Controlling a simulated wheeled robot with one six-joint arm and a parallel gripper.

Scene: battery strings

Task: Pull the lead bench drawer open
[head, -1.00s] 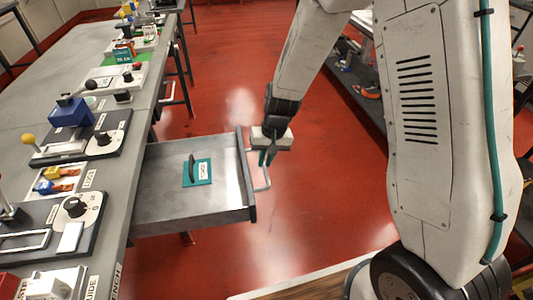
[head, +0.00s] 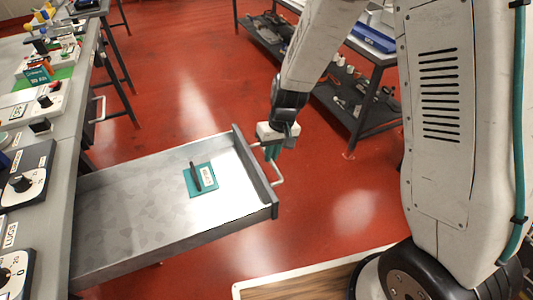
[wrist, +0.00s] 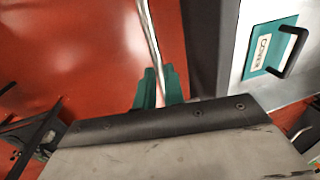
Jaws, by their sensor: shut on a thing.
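The grey metal bench drawer (head: 140,222) stands far out from the bench (head: 60,150) in the head view. A teal plate with a dark handle and a white label (head: 202,180) lies on the drawer's floor; it also shows in the wrist view (wrist: 268,45). The drawer's pale bar handle (head: 279,172) runs along the outside of its front. My gripper (head: 273,152) is at the far end of that handle. In the wrist view its teal fingers (wrist: 158,90) are shut on the handle bar (wrist: 151,38).
Red floor is open around the drawer's front. A dark shelved table (head: 350,110) with parts on it stands at the back right. A wood-topped, pale-edged surface (head: 310,280) lies at the bottom. Dials and small devices line the bench top.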

